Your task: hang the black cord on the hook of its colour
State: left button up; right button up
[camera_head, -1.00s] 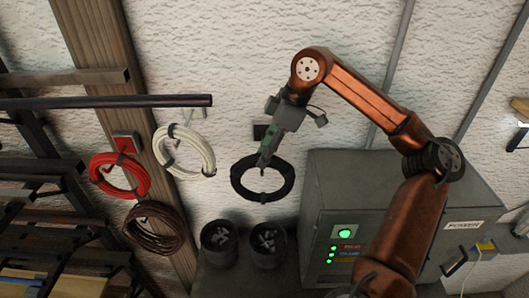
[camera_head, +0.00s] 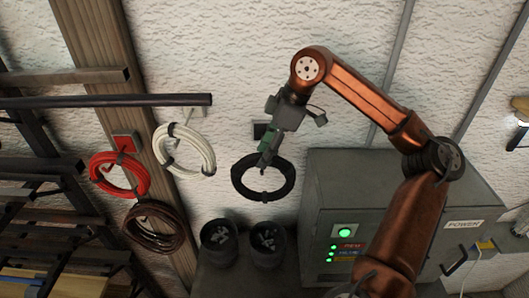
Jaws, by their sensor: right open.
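The black cord (camera_head: 263,196) is a coiled ring in front of the white wall, hanging upright below a small black plate (camera_head: 260,129). My right gripper (camera_head: 266,165) reaches down from above and its fingertips are at the top of the coil. The gripper is open, with its fingers overlapping the coil's upper edge in the picture. The gripper hides the hook below the plate, so I cannot tell how the cord sits on it. My left gripper is not in view.
A white cord (camera_head: 185,150), a red cord (camera_head: 119,176) and a brown cord (camera_head: 153,228) hang to the left. Two dark pots (camera_head: 219,243) stand below. A grey power box (camera_head: 400,190) is at the right. A dark bar (camera_head: 110,102) juts in from the left.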

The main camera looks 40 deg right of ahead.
jog(key=v, duration=1.2)
dwell(0.3)
